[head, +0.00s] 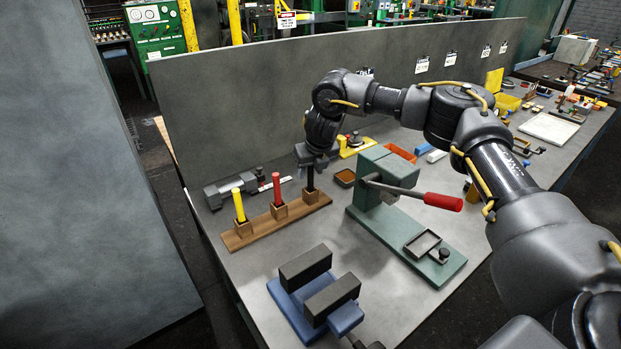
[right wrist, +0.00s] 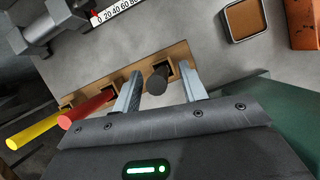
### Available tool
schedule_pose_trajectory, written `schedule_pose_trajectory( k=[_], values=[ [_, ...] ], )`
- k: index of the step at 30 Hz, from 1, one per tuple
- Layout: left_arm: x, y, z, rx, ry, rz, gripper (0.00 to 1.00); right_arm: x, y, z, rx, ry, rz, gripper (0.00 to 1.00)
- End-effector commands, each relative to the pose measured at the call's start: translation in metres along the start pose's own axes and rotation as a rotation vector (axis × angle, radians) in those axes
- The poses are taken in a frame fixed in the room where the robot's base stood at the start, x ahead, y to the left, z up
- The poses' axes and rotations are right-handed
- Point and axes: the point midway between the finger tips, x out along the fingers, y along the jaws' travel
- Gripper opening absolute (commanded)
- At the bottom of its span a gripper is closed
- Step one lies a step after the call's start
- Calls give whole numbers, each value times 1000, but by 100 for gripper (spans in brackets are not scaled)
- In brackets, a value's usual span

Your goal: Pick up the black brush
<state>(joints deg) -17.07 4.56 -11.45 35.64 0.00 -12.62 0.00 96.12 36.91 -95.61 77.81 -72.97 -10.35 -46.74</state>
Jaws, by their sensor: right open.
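The black brush (head: 310,178) stands upright in the right-hand socket of a wooden holder (head: 246,236), beside a red brush (head: 276,188) and a yellow brush (head: 239,206). My right gripper (head: 309,158) is over the black brush from above. In the right wrist view the black brush (right wrist: 158,80) stands between the two open fingers of the right gripper (right wrist: 160,88), with a visible gap to each finger. The brush's lower end is hidden in its socket. My left gripper is not in view.
A green press with a red-handled lever (head: 443,202) stands just right of the holder. A blue vise (head: 342,318) is in front. A grey caliper-like tool (head: 231,187) lies behind the holder, and a small brown tray (head: 345,178) sits near the gripper. A grey partition (head: 250,100) runs behind.

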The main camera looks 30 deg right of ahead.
Motion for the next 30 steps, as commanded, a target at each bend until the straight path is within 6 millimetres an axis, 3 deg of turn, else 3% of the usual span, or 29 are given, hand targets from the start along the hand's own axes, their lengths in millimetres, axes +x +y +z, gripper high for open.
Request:
schedule_pose_trajectory(
  k=[4, 11, 21, 30],
  values=[
    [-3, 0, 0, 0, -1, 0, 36, 12, 0, 0, 0, 0, -1, 42],
    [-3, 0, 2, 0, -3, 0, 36, 13, 0, 0, 0, -1, -1, 42],
    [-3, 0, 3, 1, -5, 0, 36, 13, 0, 0, 0, -1, 0, 0],
    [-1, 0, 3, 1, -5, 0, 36, 10, 0, 2, 0, -3, 0, 0]
  ],
)
